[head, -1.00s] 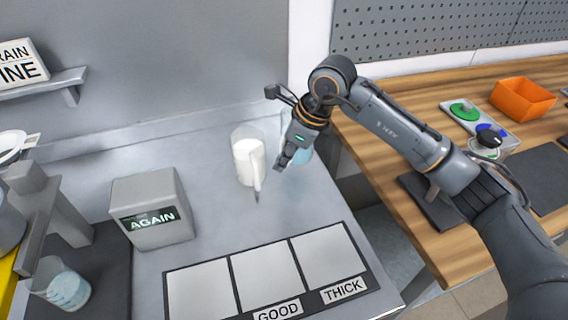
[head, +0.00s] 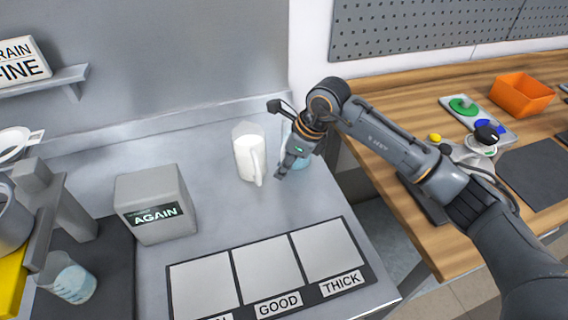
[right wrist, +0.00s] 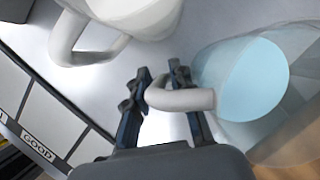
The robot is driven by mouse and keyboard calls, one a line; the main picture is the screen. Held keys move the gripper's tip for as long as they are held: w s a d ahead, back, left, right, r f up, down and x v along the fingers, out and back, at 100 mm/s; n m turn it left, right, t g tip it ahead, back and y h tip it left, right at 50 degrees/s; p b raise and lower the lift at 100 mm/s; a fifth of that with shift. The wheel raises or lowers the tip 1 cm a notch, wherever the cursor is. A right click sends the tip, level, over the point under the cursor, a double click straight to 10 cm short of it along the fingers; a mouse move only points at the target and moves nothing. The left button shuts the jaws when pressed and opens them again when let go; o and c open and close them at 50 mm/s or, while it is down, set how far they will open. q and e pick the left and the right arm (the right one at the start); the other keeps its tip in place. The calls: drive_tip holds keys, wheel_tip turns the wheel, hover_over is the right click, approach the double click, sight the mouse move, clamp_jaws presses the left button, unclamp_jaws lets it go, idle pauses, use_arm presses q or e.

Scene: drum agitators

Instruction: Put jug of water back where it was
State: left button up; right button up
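The jug of water (head: 301,159) is clear with light blue water and stands at the bench's back right, partly hidden by my right gripper (head: 284,174) in the head view. In the right wrist view the jug of water (right wrist: 245,80) is at the right, its pale handle pointing left. My right gripper's dark fingers (right wrist: 160,78) straddle that handle, a little apart at the tips; whether they squeeze it is unclear. A jug with white contents (head: 248,157) stands just left of it, and its handle shows in the wrist view (right wrist: 75,45). My left gripper is not in view.
A grey AGAIN box (head: 154,207) stands left. A panel with pale squares (head: 266,272), labelled GOOD and THICK, lies at the front. A beaker of bluish liquid (head: 72,283) stands front left. A wooden table (head: 440,240) with an orange bin (head: 522,94) lies right, across a gap.

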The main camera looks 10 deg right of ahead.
drive_tip(key=shift+r, duration=0.1)
drive_tip(key=shift+r, duration=0.2)
drive_tip(key=b+v, duration=0.1)
drive_tip(key=v, duration=1)
drive_tip(key=shift+r+b, duration=0.35)
drive_tip(key=shift+s+d, duration=0.1)
drive_tip(key=shift+d, duration=0.05)
